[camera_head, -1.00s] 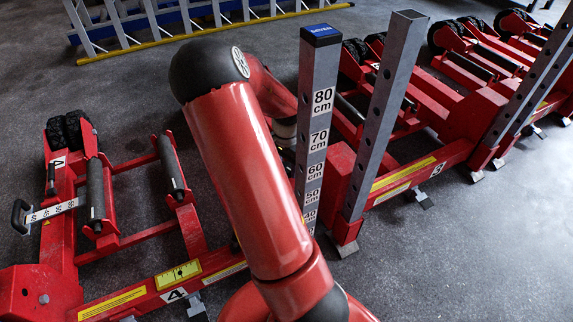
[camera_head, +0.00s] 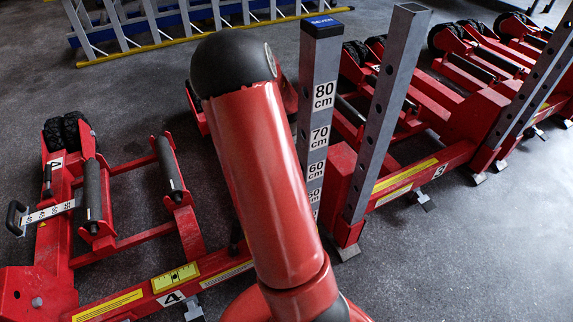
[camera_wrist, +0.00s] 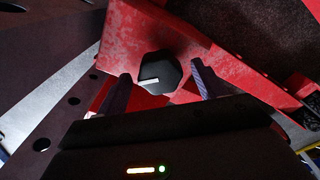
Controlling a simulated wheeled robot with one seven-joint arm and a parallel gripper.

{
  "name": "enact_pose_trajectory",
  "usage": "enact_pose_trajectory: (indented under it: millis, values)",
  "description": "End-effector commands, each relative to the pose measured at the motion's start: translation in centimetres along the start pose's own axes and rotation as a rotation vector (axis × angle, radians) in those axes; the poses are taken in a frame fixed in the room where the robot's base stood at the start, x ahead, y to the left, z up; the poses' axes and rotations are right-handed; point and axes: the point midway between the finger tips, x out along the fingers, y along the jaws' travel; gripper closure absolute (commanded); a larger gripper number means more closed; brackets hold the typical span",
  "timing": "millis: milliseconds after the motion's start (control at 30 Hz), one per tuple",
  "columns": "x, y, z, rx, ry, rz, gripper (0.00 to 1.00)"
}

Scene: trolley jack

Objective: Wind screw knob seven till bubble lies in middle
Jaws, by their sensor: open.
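In the wrist view a black knob (camera_wrist: 160,72) with a white pointer line sits on a red painted metal part. My gripper (camera_wrist: 161,80) is open, with one dark finger on each side of the knob and a visible gap to each. How deep the fingertips reach along the knob I cannot tell. No number shows beside it, so I cannot tell whether it is knob seven. In the head view a yellow level (camera_head: 176,277) lies on the red beam marked 4; its bubble is too small to read. My gripper is hidden in that view.
A grey post (camera_head: 319,100) with a centimetre scale and a second post with holes (camera_head: 386,110) stand close to the right of my arm. Red jack frames with rollers stand left and right. A ladder (camera_head: 190,18) lies at the back. Grey floor is open at right.

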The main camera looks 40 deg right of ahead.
Motion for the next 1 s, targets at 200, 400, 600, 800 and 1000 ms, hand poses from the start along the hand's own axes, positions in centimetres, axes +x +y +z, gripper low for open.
enact_pose_trajectory:
  millis: [200,400,600,800,1000]
  values:
    - [-0.8,-0.1,0.0,0.000,0.002,-0.001,0.31]
    - [-4.2,-0.1,-0.1,-0.001,0.004,-0.004,0.31]
    - [-7.0,-0.1,0.0,-0.002,0.002,-0.002,0.31]
    - [-7.8,0.0,0.0,0.000,0.000,0.000,0.31]
    - [-7.8,0.0,0.0,0.000,0.000,0.000,0.31]
